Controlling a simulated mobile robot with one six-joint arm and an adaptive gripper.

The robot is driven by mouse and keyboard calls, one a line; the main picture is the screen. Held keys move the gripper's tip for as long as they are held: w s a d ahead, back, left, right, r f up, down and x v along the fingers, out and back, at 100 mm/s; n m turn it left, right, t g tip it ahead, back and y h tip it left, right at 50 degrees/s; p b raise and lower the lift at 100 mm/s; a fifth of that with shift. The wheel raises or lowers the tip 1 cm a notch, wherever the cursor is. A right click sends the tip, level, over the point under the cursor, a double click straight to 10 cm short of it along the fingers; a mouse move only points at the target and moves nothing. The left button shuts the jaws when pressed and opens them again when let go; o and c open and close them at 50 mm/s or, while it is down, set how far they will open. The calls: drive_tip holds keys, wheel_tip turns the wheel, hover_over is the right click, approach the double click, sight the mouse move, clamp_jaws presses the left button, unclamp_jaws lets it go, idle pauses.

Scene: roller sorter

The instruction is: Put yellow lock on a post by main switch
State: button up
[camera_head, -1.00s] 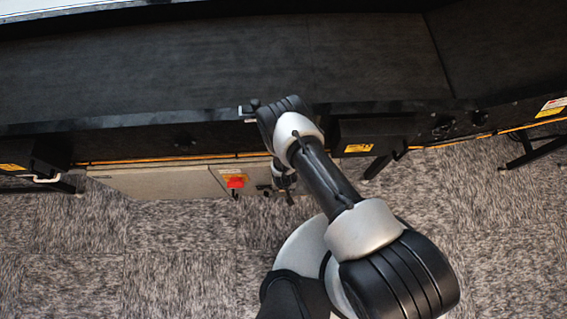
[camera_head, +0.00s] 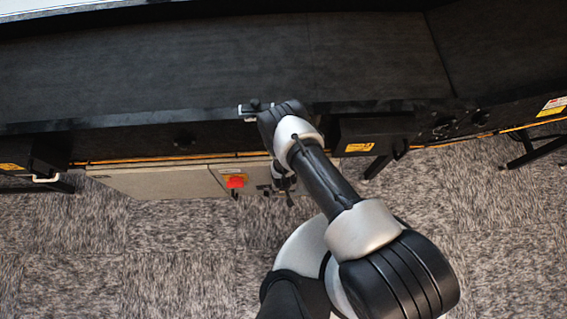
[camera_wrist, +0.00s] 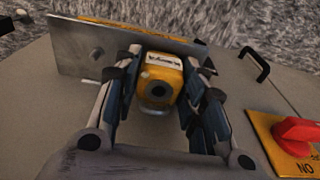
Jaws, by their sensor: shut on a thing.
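The yellow lock (camera_wrist: 160,80) is between the fingers of my gripper (camera_wrist: 163,72) in the wrist view. The gripper is shut on it, and the lock's dark round face and white label point toward the camera. A metal plate (camera_wrist: 80,50) with a short peg (camera_wrist: 97,53) stands just behind and left of the lock. Whether the lock touches the plate or a post is unclear. The red main switch (camera_wrist: 296,134) on its yellow plate is at the lower right. In the head view the switch (camera_head: 236,182) is left of my gripper (camera_head: 284,180); the lock cannot be made out there.
The grey cabinet (camera_head: 160,183) sits under the black conveyor (camera_head: 220,65). A black handle (camera_wrist: 257,62) is on the cabinet at the right of the wrist view. A black box with a yellow label (camera_head: 375,135) is right of my wrist. Carpet in front is clear.

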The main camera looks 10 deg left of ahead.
drive_tip(key=shift+f, duration=0.15)
drive_tip(key=o, duration=1.3)
